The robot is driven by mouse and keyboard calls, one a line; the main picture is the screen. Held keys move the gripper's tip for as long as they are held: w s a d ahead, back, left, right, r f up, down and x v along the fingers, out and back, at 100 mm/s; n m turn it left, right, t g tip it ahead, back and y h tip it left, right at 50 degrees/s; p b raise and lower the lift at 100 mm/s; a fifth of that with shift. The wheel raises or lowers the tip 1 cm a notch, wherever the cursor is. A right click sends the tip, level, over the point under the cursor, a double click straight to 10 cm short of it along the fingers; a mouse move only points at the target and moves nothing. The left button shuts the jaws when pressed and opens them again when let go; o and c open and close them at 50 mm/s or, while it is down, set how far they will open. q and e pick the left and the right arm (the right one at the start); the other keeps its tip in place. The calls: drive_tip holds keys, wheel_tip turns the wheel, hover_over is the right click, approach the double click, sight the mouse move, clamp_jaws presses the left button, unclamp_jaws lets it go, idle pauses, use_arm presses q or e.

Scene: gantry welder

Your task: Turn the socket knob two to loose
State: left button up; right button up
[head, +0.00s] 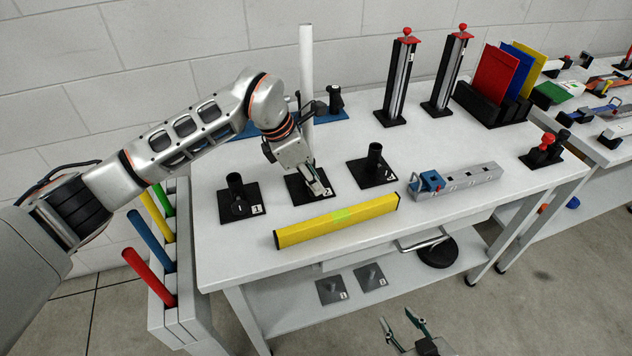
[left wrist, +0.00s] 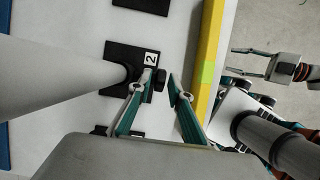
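The socket labelled 2 (head: 299,193) is a black plate on the white table, between two similar sockets. A white tube (head: 306,75) stands upright at it. In the left wrist view the plate (left wrist: 118,58) carries a dark knob (left wrist: 160,79) beside the tube (left wrist: 50,82). My left gripper (head: 318,187) points down over this socket and hides its knob in the head view. In the left wrist view the left gripper (left wrist: 156,90) is open, with the knob near and between its fingertips; contact is unclear. My right gripper (head: 405,322) is open and empty, low in front of the table.
A yellow bar (head: 337,221) with a green patch lies in front. A grey rail with a blue clamp (head: 428,183) lies to the right. Two tall red-topped stands (head: 399,85) are behind.

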use_arm(q)
drive_tip(key=shift+x, duration=0.9)
drive_tip(key=shift+c, duration=0.3)
clamp_jaws()
